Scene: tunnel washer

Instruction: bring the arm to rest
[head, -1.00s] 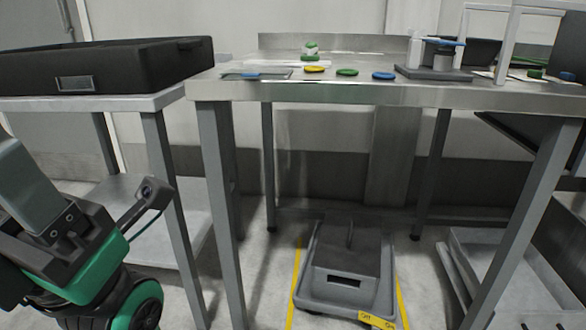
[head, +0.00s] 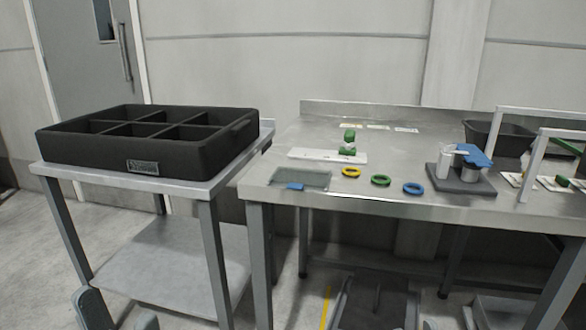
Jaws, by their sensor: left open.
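A black compartment crate (head: 190,150) stands on the side table. The steel bench (head: 330,202) holds a yellow ring (head: 351,172), a green ring (head: 381,181), a blue ring (head: 413,188) and a grey fixture (head: 458,180). A grey wheeled bin (head: 375,305) is under the bench.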

